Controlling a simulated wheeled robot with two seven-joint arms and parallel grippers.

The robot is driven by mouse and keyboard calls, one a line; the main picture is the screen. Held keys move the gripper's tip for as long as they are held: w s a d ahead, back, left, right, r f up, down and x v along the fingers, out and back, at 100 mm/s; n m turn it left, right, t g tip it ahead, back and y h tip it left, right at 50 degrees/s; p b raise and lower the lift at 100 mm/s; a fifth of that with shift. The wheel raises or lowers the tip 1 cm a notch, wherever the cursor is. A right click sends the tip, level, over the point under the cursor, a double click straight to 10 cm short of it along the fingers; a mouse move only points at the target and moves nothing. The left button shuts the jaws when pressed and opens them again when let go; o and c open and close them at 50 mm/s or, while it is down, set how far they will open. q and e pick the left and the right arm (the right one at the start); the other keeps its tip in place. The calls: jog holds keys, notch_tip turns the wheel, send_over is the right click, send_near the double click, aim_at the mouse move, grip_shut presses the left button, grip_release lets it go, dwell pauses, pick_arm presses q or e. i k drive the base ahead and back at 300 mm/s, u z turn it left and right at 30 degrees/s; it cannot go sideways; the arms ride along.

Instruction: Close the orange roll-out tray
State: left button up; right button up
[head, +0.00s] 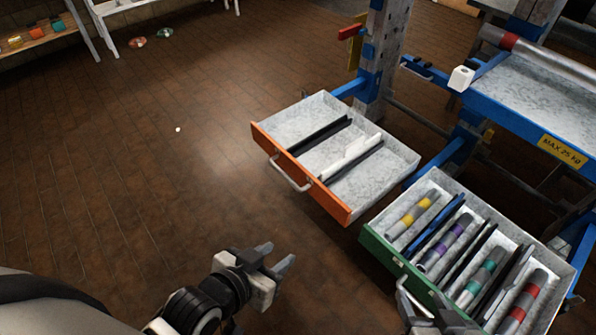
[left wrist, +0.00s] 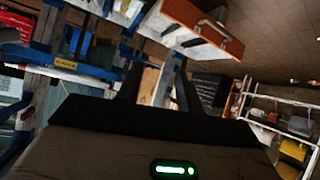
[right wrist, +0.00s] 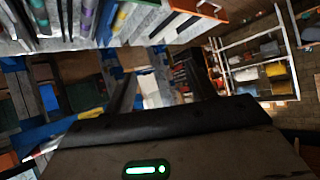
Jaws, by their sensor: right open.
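The orange roll-out tray (head: 345,211) is pulled well out of the blue frame. It has a grey handle (head: 290,178) on its front, dark dividers and a white piece inside. It also shows at the top of the left wrist view (left wrist: 203,27). My left gripper (head: 278,255) is open and empty, in front of the orange tray and apart from its handle. My right gripper (right wrist: 165,85) has its fingers apart with nothing seen between them. In the head view it is hard to make out near the green tray at the bottom edge.
A green-fronted tray (head: 377,251) also stands out, at lower right, holding several banded cylinders. The blue frame (head: 374,82) has a shelf marked MAX 25 kg (head: 562,150). Shelving (head: 38,38) stands at far upper left.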

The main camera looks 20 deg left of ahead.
aim_at(329, 148)
jog(key=k, duration=0.55)
jog(key=u, duration=0.6)
jog(key=i, duration=1.45)
jog(key=z, duration=0.9)
